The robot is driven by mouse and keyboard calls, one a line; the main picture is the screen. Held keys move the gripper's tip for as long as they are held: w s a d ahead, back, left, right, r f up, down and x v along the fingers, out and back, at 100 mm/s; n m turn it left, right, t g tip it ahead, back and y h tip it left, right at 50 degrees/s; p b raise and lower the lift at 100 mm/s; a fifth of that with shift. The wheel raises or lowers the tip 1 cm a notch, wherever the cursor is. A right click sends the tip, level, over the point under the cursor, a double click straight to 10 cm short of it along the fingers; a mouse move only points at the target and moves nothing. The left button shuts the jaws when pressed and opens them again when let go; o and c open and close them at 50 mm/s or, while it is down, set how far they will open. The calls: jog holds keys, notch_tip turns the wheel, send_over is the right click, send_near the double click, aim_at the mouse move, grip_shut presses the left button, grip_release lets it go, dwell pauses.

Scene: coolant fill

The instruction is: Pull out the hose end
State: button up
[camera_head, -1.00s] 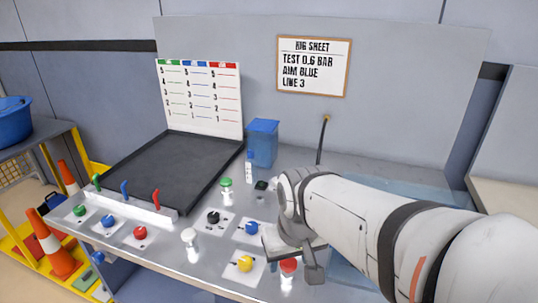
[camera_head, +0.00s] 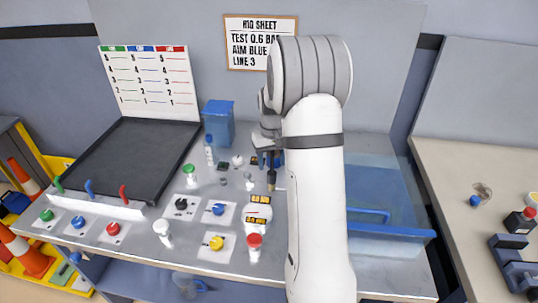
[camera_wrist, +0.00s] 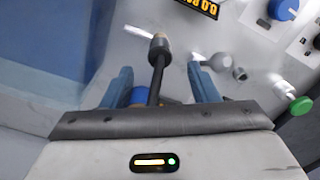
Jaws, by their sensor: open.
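A dark hose with a thicker grey-brown hose end (camera_wrist: 158,46) shows in the wrist view. It runs between the two blue fingers of my gripper (camera_wrist: 161,80), and its end reaches past the fingertips. The fingers are apart, with a gap visible on both sides of the hose. In the head view my gripper (camera_head: 268,158) is over the back middle of the bench, partly hidden by my arm. A dark piece with a brownish part, probably the hose end (camera_head: 271,180), shows just below it.
A blue box (camera_head: 218,122) stands at the back. A gauge with displays (camera_head: 257,214), knobs and bottles crowd the bench front. A black tray (camera_head: 125,160) lies left, and a clear blue-tinted tank (camera_head: 385,215) lies right of my arm.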

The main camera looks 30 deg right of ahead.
aim_at(271, 172)
notch_tip(271, 172, down, 8)
jog(key=shift+r+p, duration=0.2)
jog(key=shift+p, duration=0.45)
jog(key=c, duration=1)
jog(key=o, duration=0.3)
jog(key=shift+c, duration=0.9)
jog(key=shift+r, duration=0.4)
jog(key=shift+r+p, duration=1.45)
jog(key=shift+r, duration=1)
